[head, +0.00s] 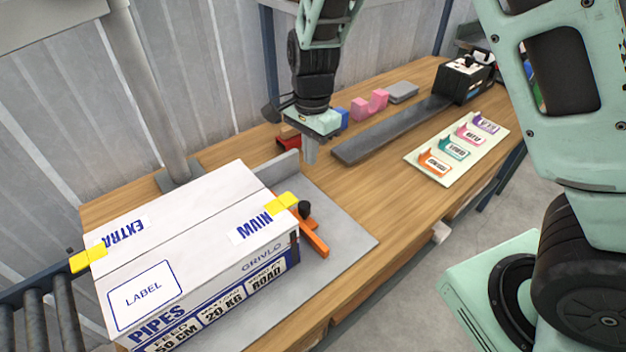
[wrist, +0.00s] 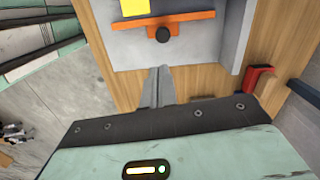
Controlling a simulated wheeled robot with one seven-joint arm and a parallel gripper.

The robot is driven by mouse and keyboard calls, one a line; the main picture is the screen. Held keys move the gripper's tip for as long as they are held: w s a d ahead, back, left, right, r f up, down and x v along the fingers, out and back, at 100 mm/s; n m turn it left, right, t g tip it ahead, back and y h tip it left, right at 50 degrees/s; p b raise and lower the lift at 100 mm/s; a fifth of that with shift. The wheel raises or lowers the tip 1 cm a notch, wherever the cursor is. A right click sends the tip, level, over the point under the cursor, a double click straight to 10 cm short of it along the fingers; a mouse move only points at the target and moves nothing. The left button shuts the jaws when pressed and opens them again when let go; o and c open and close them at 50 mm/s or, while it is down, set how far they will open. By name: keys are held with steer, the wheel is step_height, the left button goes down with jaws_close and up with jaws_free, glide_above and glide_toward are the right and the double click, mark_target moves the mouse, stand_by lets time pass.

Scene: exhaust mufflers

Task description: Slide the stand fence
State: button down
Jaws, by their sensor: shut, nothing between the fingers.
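The stand fence appears as an orange bar (head: 315,239) with a black knob (head: 305,208), on a grey stand plate (head: 345,238) beside a large white box (head: 190,235). In the wrist view the orange bar (wrist: 190,18) lies across the plate, with its knob (wrist: 163,34) at the middle. My gripper (head: 311,156) is shut and empty, pointing down beyond the plate's far right side, apart from the bar. In the wrist view my fingertips (wrist: 158,70) overlap the plate's near edge, with the knob beyond them. The box hides part of the bar in the head view.
A low grey wall (head: 276,167) stands along the plate's back edge. A long grey strip (head: 390,130), pink blocks (head: 370,104), a board of coloured tags (head: 457,146) and a dark machine (head: 464,80) are to the right. Rollers (head: 36,318) are at lower left.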

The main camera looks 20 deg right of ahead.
mark_target(304, 206)
steer(key=w+d+f+m+y+b, duration=0.2)
steer(key=d+f+m+y+b, duration=0.25)
steer(key=d, duration=0.55)
steer(key=shift+n+h, duration=0.25)
steer(key=shift+n, duration=0.5)
steer(key=x, duration=0.3)
steer(key=p+x, duration=0.1)
steer(key=x, duration=0.7)
steer(key=shift+s+d+f, duration=0.1)
steer(key=shift+s+f, duration=0.15)
steer(key=shift+s, duration=0.05)
steer(key=shift+s+a+r+p, duration=0.15)
steer(key=shift+a+p, duration=0.5)
steer(key=shift+a, duration=0.55)
steer(key=shift+s+a+f, duration=0.1)
steer(key=shift+a+f, duration=0.1)
steer(key=shift+a, duration=0.55)
steer(key=shift+s+a, duration=0.35)
steer(key=shift+a, duration=0.6)
steer(key=shift+s+a, duration=0.3)
steer(key=shift+a, duration=0.65)
